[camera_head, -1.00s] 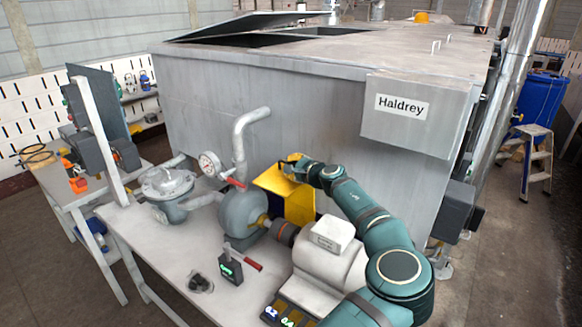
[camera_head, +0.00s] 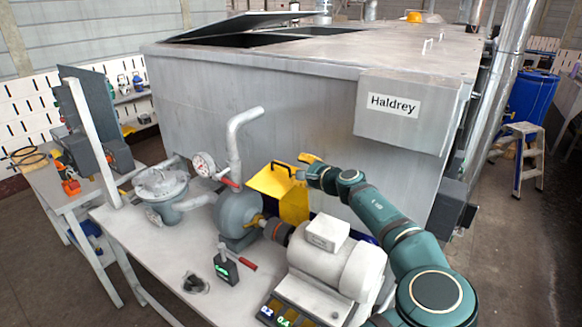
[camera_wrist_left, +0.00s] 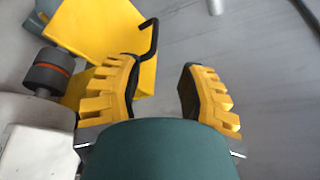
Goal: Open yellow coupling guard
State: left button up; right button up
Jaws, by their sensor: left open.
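The yellow coupling guard (camera_head: 292,203) stands swung up behind the shaft, with its black handle (camera_head: 284,168) at the top. The dark coupling (camera_head: 277,231) with an orange band is uncovered in front of it. In the left wrist view the guard (camera_wrist_left: 95,32) is at the upper left, its handle (camera_wrist_left: 150,42) just beyond the left finger. My left gripper (camera_head: 310,160) is just right of the handle, open and empty. Its yellow fingers stand wide apart in the left wrist view (camera_wrist_left: 160,90). My right gripper is not in view.
The pump (camera_head: 238,215) and grey motor (camera_head: 335,265) flank the coupling on the bench (camera_head: 150,250). A small meter (camera_head: 226,268) stands in front. The large Haldrey tank (camera_head: 280,120) rises close behind my gripper. A pressure gauge (camera_head: 203,164) sits left.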

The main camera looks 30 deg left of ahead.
pick_arm(q)
jog(key=shift+v, duration=2.15)
jog(key=shift+s, duration=0.1)
